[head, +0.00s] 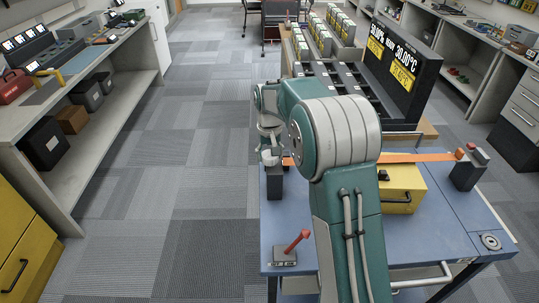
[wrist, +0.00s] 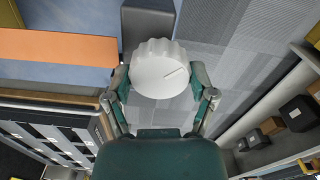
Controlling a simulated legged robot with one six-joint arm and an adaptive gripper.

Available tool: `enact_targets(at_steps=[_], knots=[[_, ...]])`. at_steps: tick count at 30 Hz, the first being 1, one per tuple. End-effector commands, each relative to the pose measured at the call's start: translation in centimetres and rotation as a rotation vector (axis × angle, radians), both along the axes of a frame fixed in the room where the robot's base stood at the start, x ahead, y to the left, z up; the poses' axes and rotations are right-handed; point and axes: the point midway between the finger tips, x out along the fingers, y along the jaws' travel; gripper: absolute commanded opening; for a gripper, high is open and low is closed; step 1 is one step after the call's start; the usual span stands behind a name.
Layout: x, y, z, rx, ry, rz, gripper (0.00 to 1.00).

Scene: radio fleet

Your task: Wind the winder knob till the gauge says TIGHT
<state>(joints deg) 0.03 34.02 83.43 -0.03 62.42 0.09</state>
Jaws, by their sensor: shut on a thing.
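The white winder knob (wrist: 160,70) has a fluted edge and a dark line on its face, pointing to the upper right in the wrist view. My gripper (wrist: 160,82) is shut on it, one finger on each side. In the head view my gripper (head: 269,150) is at the left edge of the blue table, above a dark block (head: 275,184). An orange strap (head: 428,158) runs from there over a yellow box (head: 403,187) to a dark block (head: 466,174) at the right. My arm hides its middle. I cannot make out a gauge reading.
A red lever (head: 297,241) on a small base stands at the table's front left. A round fitting (head: 490,241) is at the front right. A black display board (head: 401,64) stands behind. The carpet left of the table is clear, up to a long workbench (head: 100,95).

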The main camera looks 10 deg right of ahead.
Motion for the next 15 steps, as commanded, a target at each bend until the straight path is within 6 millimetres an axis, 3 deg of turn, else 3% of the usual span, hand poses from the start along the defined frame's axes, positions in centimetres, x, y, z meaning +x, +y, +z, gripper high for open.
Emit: enact_targets(at_steps=[8, 15], knots=[[-0.03, 0.06, -0.25, 0.001, 0.005, -0.052, 0.25], [-0.05, 0.08, -0.31, 0.001, 0.006, -0.205, 0.25]])
